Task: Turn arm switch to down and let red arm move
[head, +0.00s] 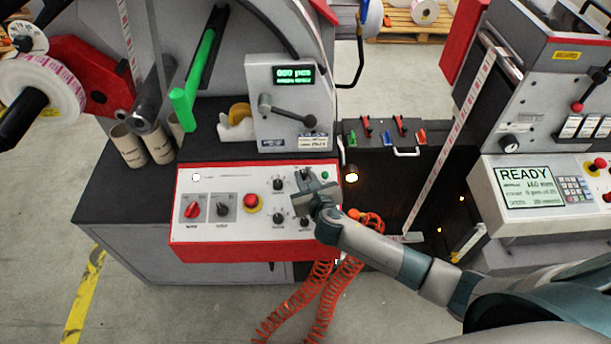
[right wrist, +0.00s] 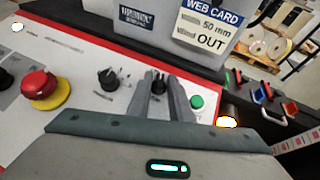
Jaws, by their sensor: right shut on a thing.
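The control panel (head: 236,230) is a white face in a red frame, with several black knobs. My right gripper (head: 307,178) reaches in from the right over the panel's right part. In the right wrist view its fingers (right wrist: 160,88) are shut on a small black switch knob (right wrist: 158,78), left of a green button (right wrist: 197,102). The gripper mostly hides that knob in the head view. The red arm (head: 92,72) stands at the upper left, behind a roll of pink labels (head: 62,88). I cannot read the switch label. My left gripper is not in view.
A red mushroom button (head: 252,203) and a red knob (head: 192,210) sit on the panel to the left. A coiled orange hose (head: 322,285) hangs below it. A grey box with a black lever (head: 290,112) stands behind. Cardboard cores (head: 128,147) stand at left.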

